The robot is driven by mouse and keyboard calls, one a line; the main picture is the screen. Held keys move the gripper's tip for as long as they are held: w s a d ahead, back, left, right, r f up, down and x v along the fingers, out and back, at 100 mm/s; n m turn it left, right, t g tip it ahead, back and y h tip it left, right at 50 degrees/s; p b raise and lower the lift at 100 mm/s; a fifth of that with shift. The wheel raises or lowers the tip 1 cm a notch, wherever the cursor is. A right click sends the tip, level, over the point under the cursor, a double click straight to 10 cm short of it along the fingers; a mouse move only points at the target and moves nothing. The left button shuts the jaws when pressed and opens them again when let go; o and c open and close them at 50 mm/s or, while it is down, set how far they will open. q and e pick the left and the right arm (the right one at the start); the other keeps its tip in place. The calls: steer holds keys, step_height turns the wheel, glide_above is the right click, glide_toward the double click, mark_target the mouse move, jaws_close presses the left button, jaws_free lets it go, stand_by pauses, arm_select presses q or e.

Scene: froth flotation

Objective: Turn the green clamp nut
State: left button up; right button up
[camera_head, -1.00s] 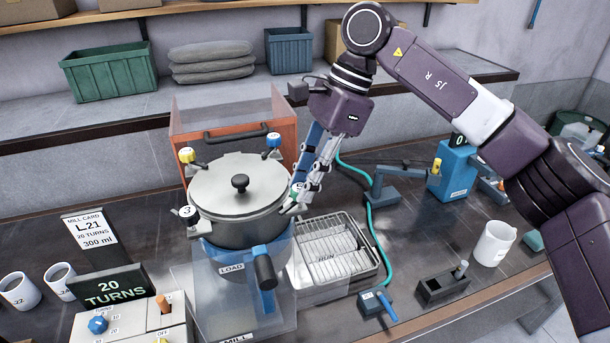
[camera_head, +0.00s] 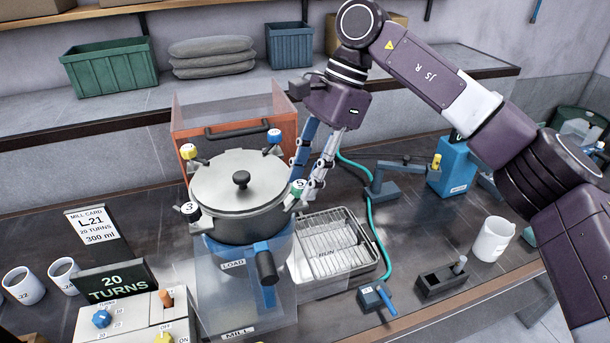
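The green clamp nut (camera_head: 297,187), with a pale top marked with a digit that looks like 5, is on the right rim of the grey lidded mill pot (camera_head: 240,190). My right gripper (camera_head: 304,180) points down at it from above. Its blue finger and grey finger stand apart, with the nut's top showing between or just below their tips. I cannot tell whether either finger touches the nut. The other clamp nuts show: a yellow one (camera_head: 188,151) at the back left, a blue one (camera_head: 274,136) at the back and a black one marked 3 (camera_head: 190,210) at the left. My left gripper is out of view.
An orange guard box (camera_head: 290,140) stands behind the pot. A wire-rack tray (camera_head: 340,262) and a teal hose (camera_head: 371,220) lie to the right. A clear guard and the LOAD handle (camera_head: 266,268) are in front. A white mug (camera_head: 493,240) stands farther right.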

steer(key=shift+o, duration=0.7)
steer(key=v, duration=1.2)
